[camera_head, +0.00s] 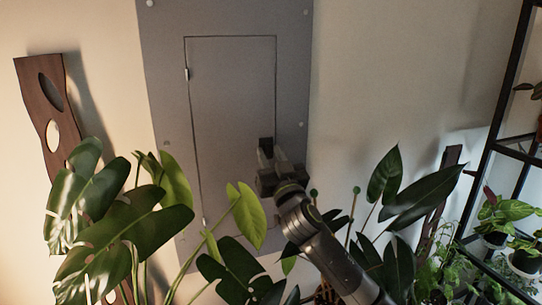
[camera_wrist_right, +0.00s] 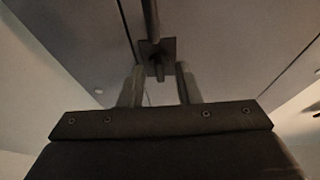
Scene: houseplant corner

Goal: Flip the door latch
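A grey door (camera_head: 232,110) is set in a grey wall panel (camera_head: 165,60). In the right wrist view the latch (camera_wrist_right: 157,48) is a dark square plate with a bar running up from it and a short stub pointing down, close to the door seam. My right gripper (camera_head: 272,153) is at the door's lower right edge and largely hides the latch in the head view. In the right wrist view my right gripper (camera_wrist_right: 159,74) is open, with one finger on each side below the plate. I cannot tell whether either finger touches the latch. My left gripper is not in view.
A large-leaved plant (camera_head: 110,230) fills the lower left, and another plant (camera_head: 385,215) stands beside my right arm. A dark wooden board (camera_head: 38,90) leans at the left. A black shelf (camera_head: 497,150) with potted plants stands at the right. The wall right of the panel is bare.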

